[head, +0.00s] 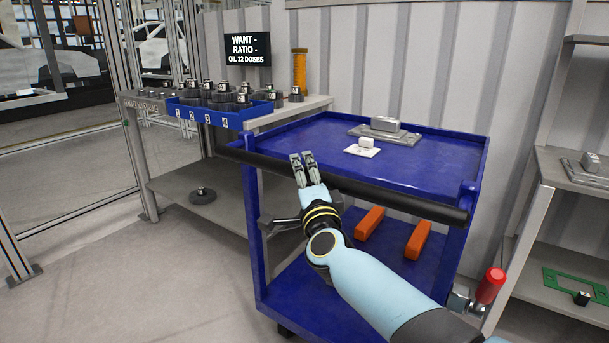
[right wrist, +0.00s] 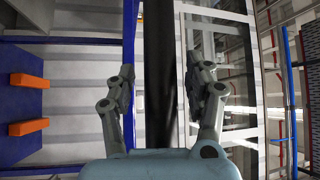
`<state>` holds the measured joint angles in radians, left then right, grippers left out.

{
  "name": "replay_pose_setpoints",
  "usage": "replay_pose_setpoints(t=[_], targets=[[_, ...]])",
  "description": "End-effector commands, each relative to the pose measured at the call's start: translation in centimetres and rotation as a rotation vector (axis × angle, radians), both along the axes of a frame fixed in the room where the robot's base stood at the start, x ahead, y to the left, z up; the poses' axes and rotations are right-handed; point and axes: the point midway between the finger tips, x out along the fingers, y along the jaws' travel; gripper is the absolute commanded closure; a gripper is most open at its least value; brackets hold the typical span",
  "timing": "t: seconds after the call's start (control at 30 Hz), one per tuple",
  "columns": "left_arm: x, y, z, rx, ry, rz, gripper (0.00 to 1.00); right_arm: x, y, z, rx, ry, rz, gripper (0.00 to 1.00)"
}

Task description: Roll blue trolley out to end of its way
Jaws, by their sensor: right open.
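The blue trolley (head: 435,160) stands in the middle of the head view, against the corrugated wall. A black handle bar (head: 410,201) runs along its near side. My right gripper (head: 302,158) is at the left part of this bar, its fingers open and pointing away. In the right wrist view the bar (right wrist: 160,40) runs between the two spread fingers of the gripper (right wrist: 159,78), with gaps on both sides. The trolley's blue edge (right wrist: 128,45) shows left of the bar. My left gripper is not in view.
A grey metal block (head: 385,125) and a small white piece (head: 366,144) lie on the trolley top; orange bars (head: 369,223) lie on its lower shelf. A bench (head: 178,188) with a blue rack (head: 212,117) adjoins at left, shelves (head: 575,175) at right. Floor at left front is clear.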

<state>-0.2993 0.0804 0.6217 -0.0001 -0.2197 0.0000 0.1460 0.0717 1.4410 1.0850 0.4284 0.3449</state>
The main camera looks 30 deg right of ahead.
Motion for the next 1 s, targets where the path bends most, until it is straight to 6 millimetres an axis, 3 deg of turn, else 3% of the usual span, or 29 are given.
replay_pose_setpoints(t=[0.23, 0.63, 1.0], targets=[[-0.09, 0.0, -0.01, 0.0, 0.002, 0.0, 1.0, 0.08, -0.03, 0.03, -0.001, 0.0, 0.0, 0.47], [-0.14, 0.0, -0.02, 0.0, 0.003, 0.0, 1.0, 0.05, -0.02, -0.02, -0.001, 0.001, 0.001, 0.99], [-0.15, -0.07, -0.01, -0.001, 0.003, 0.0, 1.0, 0.05, -0.06, -0.11, -0.001, 0.003, 0.0, 1.0]])
